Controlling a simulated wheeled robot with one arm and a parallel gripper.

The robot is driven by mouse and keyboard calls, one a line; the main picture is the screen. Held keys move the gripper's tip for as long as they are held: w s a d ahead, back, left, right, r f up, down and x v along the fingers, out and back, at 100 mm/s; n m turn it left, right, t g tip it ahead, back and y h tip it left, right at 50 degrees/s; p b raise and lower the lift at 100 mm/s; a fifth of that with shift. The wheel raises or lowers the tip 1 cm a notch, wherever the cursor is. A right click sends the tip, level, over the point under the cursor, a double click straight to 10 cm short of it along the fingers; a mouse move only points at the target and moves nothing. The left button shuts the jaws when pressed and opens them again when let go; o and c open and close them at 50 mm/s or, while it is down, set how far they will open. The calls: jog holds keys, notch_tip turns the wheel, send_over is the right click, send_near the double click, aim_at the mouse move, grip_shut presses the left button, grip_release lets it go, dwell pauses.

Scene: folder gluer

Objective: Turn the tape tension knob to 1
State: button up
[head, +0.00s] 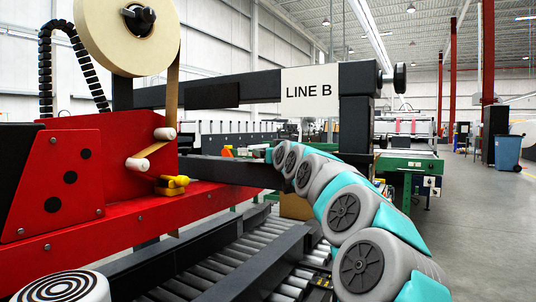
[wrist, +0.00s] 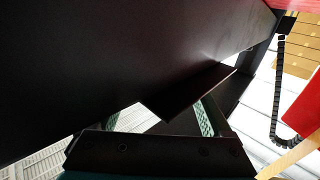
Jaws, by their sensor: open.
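A yellow knob-like fitting (head: 172,185) sits on the front of the red tape unit (head: 75,175), below two pale rollers, in the head view. I cannot read any scale or number at it, and cannot tell for sure that it is the tape tension knob. A large tan tape roll (head: 128,35) hangs above, its tape running down to the rollers. My gripper (wrist: 160,112) shows in the wrist view with its two fingers apart and nothing seen between them. In the head view my arm reaches away, right of the yellow fitting; the gripper itself cannot be made out there.
A large dark panel (wrist: 100,55) fills much of the wrist view, close to my gripper. A dark beam (head: 225,92) with a LINE B sign (head: 309,91) spans behind the tape unit. A roller conveyor (head: 225,265) runs below. The grey floor (head: 480,240) at right is open.

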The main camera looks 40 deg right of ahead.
jog(key=shift+b+v, duration=0.35)
jog(key=shift+v, duration=2.2)
